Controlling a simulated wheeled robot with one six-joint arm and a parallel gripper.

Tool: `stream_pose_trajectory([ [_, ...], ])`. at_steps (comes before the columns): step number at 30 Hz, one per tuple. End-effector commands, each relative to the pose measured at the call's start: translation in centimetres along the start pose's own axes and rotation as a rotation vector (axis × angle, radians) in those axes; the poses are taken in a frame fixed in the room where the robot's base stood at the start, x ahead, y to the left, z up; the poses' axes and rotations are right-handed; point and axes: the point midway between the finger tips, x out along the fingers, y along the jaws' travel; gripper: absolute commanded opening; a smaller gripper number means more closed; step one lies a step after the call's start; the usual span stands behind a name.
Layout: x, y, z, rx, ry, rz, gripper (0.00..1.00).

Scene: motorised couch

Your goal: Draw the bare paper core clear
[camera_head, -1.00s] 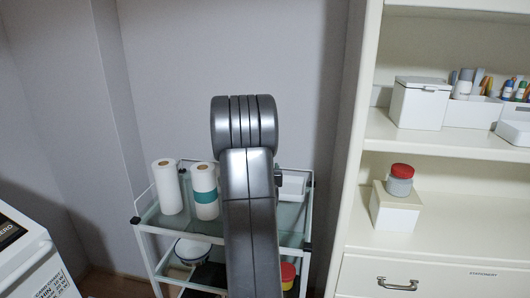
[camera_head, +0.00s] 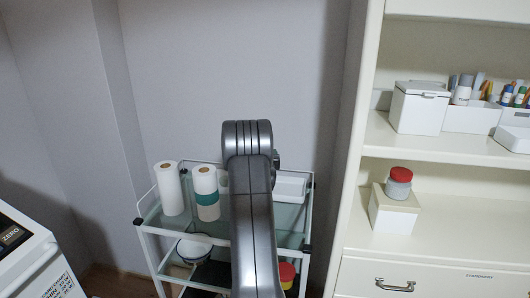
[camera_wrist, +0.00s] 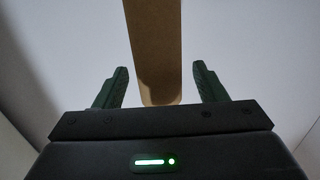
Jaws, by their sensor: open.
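The bare brown paper core (camera_wrist: 155,45) runs down from the top edge of the wrist view, and its rounded near end shows between my fingers. My gripper (camera_wrist: 160,70) is open, with one green finger on each side of the core and a visible gap to both. I cannot tell how deep the core lies between the fingers. In the head view my arm hides the core and my gripper. A plain white paper roll (camera_head: 170,188) and a roll with a teal band (camera_head: 205,192) stand upright on the trolley's glass top shelf (camera_head: 180,224), left of my arm.
A white tray (camera_head: 290,188) sits on the shelf right of my arm. A bowl (camera_head: 195,248) and a red-and-yellow container (camera_head: 287,274) are lower down. A cream shelf unit (camera_head: 345,190) with a red-lidded jar (camera_head: 399,184) stands to the right. A white box-like unit (camera_head: 30,262) is at lower left.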

Motion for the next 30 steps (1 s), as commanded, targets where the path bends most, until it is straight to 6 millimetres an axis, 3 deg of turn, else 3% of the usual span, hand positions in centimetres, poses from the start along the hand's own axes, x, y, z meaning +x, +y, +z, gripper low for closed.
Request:
stream_pose_trajectory([
  [13, 1.01, 0.03, 0.04, 0.0, -0.001, 0.0, 0.65],
  [14, 1.0, 0.03, 0.04, 0.0, -0.001, 0.0, 0.63],
  [21, 0.99, 0.03, 0.04, 0.0, -0.001, 0.0, 0.17],
  [24, 0.99, 0.02, 0.04, 0.0, -0.001, 0.0, 0.17],
  [25, 0.99, 0.02, 0.03, 0.0, -0.001, 0.0, 0.36],
  [28, 0.98, 0.02, 0.03, 0.0, -0.001, 0.0, 0.17],
  [30, 0.98, 0.02, 0.01, 0.0, -0.001, 0.0, 0.17],
])
